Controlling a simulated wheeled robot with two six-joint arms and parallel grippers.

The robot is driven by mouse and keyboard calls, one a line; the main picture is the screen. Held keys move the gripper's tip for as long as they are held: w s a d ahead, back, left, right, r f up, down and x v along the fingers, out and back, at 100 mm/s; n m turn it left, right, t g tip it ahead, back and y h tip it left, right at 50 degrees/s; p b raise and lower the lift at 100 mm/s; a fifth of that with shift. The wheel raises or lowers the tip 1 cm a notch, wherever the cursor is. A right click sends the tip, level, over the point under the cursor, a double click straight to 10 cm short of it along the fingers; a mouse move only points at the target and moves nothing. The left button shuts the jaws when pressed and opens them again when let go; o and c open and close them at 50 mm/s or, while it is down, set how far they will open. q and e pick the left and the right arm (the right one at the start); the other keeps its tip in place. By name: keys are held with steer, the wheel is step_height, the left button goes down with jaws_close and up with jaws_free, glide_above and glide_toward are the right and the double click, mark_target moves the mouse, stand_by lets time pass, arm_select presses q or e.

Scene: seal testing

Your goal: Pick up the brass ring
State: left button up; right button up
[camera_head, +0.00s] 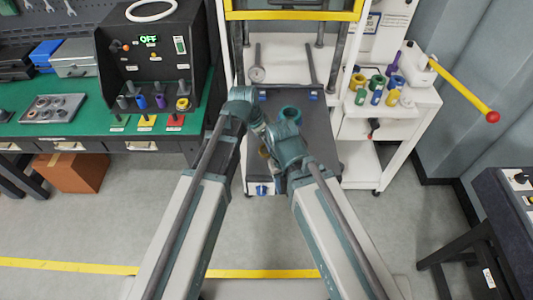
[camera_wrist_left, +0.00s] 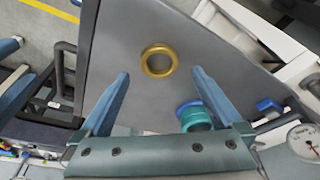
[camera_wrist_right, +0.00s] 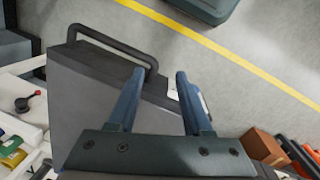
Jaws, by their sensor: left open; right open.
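The brass ring (camera_wrist_left: 144,62) lies flat on a dark grey cart top (camera_wrist_left: 110,30). In the left wrist view it sits ahead of my left gripper (camera_wrist_left: 160,73), between the lines of its two fingers. The left gripper is open and empty, above the surface. In the head view only a small brassy part of the ring (camera_head: 263,152) shows between my arms. My right gripper (camera_wrist_right: 160,72) is open and empty, over the cart's edge near a dark handle (camera_wrist_right: 118,42).
A white side cart (camera_head: 375,130) holds several coloured parts. A green bench (camera_head: 75,128) stands left.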

mark_target(267, 151)
arm_select(q)
steer(key=b+x, duration=0.2)
steer(key=x, duration=0.1)
steer(key=shift+f, duration=0.3)
steer(key=shift+r, duration=0.1)
steer(key=c, duration=1.5)
steer(key=shift+r, duration=0.1)
